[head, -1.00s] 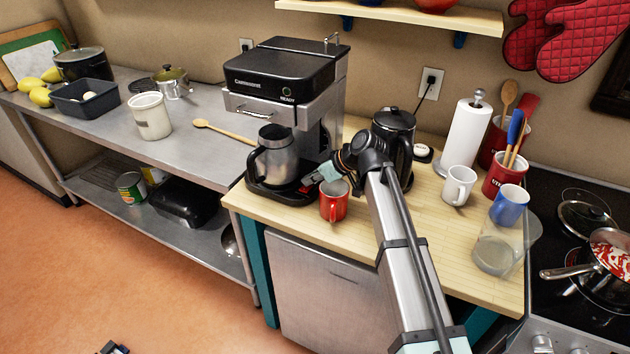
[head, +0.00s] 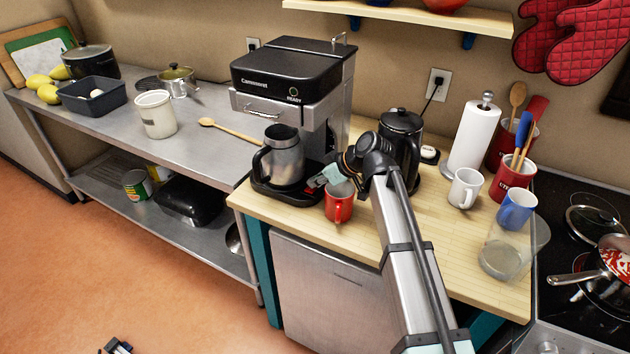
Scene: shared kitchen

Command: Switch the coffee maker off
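The black and silver coffee maker (head: 288,78) stands at the left end of the wooden counter, marked READY beside a small round indicator. A steel carafe (head: 284,160) with a black handle sits on its dark base (head: 272,195). My gripper (head: 315,183) is low at the right front side of that base, right of the carafe and behind the red mug. Its fingers are small and dark against the base, so their opening and any contact are unclear. A bit of red shows by the fingertips; the power switch itself cannot be made out clearly.
A red mug (head: 338,203) stands close in front of my gripper. A black kettle (head: 401,137) is close behind my arm. A white mug (head: 464,188), paper towel roll (head: 473,138) and clear jug (head: 500,258) stand to the right.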

